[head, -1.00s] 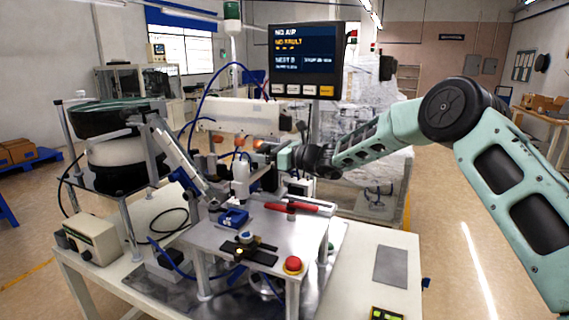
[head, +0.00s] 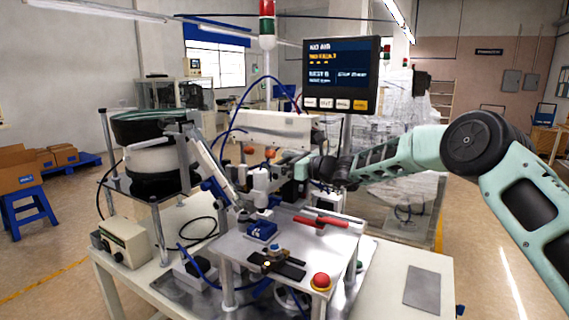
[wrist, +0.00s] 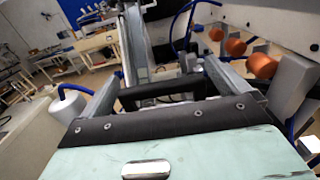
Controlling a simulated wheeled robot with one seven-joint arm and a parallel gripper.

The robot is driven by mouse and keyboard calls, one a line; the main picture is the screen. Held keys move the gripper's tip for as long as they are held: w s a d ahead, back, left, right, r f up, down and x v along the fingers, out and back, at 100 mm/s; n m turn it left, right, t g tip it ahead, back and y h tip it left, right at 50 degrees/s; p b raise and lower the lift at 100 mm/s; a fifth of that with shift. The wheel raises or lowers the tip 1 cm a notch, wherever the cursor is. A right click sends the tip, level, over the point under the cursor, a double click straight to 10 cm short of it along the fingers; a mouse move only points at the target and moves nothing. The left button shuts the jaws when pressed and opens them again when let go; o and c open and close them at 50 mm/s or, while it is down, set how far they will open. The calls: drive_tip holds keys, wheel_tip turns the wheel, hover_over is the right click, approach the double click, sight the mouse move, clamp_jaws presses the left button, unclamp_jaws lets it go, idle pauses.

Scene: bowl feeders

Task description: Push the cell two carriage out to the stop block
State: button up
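I cannot tell for sure which part is the cell two carriage or which is the stop block. On the raised metal plate (head: 312,243) sit a blue block (head: 262,230), a black slide piece (head: 277,264) with a small blue knob, and a red-handled part (head: 320,221). My gripper (head: 297,168) is behind the plate, beside a white upright cylinder (head: 260,181), and looks clear of the blue block. In the wrist view my gripper (wrist: 165,78) has its two grey fingers well apart, with nothing clearly held between them.
The bowl feeder (head: 150,150) and its sloping chute stand left. A red button (head: 320,282) sits at the plate's front corner. A screen (head: 341,75) stands above the back. Orange knobs (wrist: 236,47) on a pale housing are close right of my fingers. The right bench top is mostly clear.

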drive_tip(key=b+v, duration=0.5)
drive_tip(key=v, duration=1.2)
drive_tip(key=shift+s+b, duration=0.2)
drive_tip(key=shift+b, duration=0.1)
drive_tip(key=shift+d, duration=0.2)
drive_tip(key=s+a+f+n+g+h, duration=0.1)
drive_tip(key=s+a+f+n+g, duration=0.15)
drive_tip(key=s+a+n, duration=0.4)
drive_tip(key=s+a+f+n+g+h, duration=0.2)
drive_tip(key=s+a+n+g, duration=0.15)
drive_tip(key=s, duration=0.65)
drive_tip(key=s+a+f+n+g+h, duration=0.1)
drive_tip(key=s+a+f+n+g, duration=0.25)
drive_tip(key=s+a+n, duration=0.35)
drive_tip(key=s+d+f+n+h, duration=0.2)
drive_tip(key=s+d+n+h, duration=0.1)
drive_tip(key=s, duration=0.5)
drive_tip(key=s+d+f+n+h, duration=0.2)
drive_tip(key=s+d+n+h, duration=0.2)
drive_tip(key=s+n, duration=0.3)
drive_tip(key=s+d+f+n+h, duration=0.2)
drive_tip(key=s+d+n, duration=0.3)
drive_tip(key=s, duration=0.4)
drive_tip(key=shift+s+d+n+h, duration=0.2)
drive_tip(key=shift+s+n+h, duration=0.1)
drive_tip(key=shift+h, duration=0.4)
